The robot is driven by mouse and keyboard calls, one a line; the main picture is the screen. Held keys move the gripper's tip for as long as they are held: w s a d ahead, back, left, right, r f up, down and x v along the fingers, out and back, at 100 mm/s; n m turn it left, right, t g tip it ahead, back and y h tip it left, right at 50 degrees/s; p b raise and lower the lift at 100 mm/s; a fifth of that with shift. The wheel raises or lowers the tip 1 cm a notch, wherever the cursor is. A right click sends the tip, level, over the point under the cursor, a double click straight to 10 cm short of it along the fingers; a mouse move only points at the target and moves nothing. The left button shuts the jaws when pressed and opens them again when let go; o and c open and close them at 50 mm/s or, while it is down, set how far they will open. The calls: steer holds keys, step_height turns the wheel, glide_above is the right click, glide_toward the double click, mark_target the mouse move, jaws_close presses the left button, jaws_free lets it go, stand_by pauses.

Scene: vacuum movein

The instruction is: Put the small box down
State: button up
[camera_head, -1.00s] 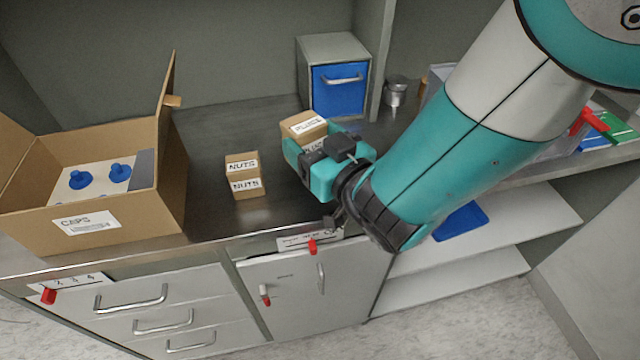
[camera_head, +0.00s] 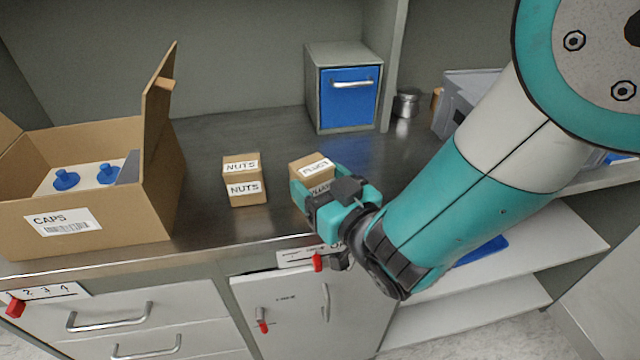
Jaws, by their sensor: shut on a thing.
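The small box (camera_head: 311,166) is brown cardboard with white labels; the top one seems to read "PLUGS". My gripper (camera_head: 318,192) is shut on it, with teal fingers around its sides and the gripper body covering much of its front. The box is over the steel counter (camera_head: 215,140), right of the box labelled NUTS (camera_head: 243,180), with a gap between them. I cannot tell whether its underside touches the counter.
A large open carton (camera_head: 110,225) labelled CAPS, with blue-knobbed contents, stands at the left. A grey cabinet with a blue drawer (camera_head: 348,97) and a metal tin (camera_head: 407,102) stand behind. Counter behind the NUTS box is clear. Drawers (camera_head: 150,325) lie below the front edge.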

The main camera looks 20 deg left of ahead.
mark_target(321, 188)
steer(key=o, duration=1.1)
steer(key=shift+o, duration=0.2)
steer(key=shift+s+d+f+b, duration=0.1)
steer(key=shift+s+d+b, duration=0.15)
steer(key=shift+b, duration=0.2)
steer(key=b+v, duration=0.4)
steer(key=shift+d+f, duration=0.2)
steer(key=shift+d, duration=0.15)
steer(key=p+v, duration=0.6)
steer(key=p, duration=0.3)
steer(key=shift+s+d+r, duration=0.2)
steer(key=shift+s+r, duration=0.1)
steer(key=shift+r, duration=0.1)
